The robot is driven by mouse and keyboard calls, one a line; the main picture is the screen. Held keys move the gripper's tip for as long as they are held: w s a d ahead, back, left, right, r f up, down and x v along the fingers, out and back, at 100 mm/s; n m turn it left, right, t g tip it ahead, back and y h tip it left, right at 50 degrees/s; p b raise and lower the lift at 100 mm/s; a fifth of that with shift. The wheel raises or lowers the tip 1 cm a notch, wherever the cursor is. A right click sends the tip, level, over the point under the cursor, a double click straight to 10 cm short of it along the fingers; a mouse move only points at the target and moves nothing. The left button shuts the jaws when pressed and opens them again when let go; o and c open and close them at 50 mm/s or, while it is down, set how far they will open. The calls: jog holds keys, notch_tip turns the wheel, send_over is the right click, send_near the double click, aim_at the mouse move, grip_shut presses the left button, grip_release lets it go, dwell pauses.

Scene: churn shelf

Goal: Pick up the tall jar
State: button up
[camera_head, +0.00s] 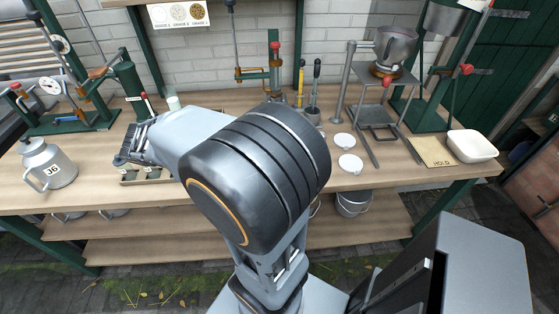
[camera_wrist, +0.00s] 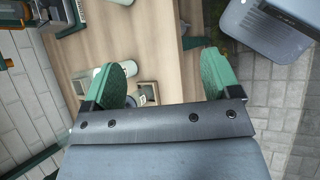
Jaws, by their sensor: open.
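No jar is marked as the tall one, and I cannot tell for sure which it is. A grey metal lidded can with a handle, labelled J6 (camera_head: 48,166), stands upright at the bench's left end. A small white cylinder (camera_head: 173,101) stands behind my arm. In the wrist view a pale cylinder (camera_wrist: 130,68) shows partly behind the left green finger. My gripper (camera_wrist: 160,76) is open and empty above the bench, its green fingers wide apart. In the head view my gripper (camera_head: 132,146) is right of the can and apart from it.
A wooden compartment tray (camera_head: 150,178) lies near the gripper, partly hidden by my arm. Green presses (camera_head: 130,78) stand behind. A white tub (camera_head: 471,146), a HOLD board (camera_head: 431,152) and two white discs (camera_head: 350,163) are to the right. Pails (camera_head: 353,203) sit below the bench.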

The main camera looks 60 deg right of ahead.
jog(key=w+d+f+n+g+h+b, duration=0.2)
jog(key=d+n+g+h+b, duration=0.15)
jog(key=d, duration=0.25)
jog(key=w+d+f+n+g+h+b, duration=0.2)
jog(key=d+g+h, duration=0.15)
jog(key=d, duration=0.25)
jog(key=x, duration=1.3)
jog(key=shift+d+r+t+h+p, duration=0.3)
jog(key=shift+d+h+p, duration=0.15)
jog(key=shift+d, duration=0.1)
jog(key=shift+w, duration=0.15)
jog(key=c, duration=1.5)
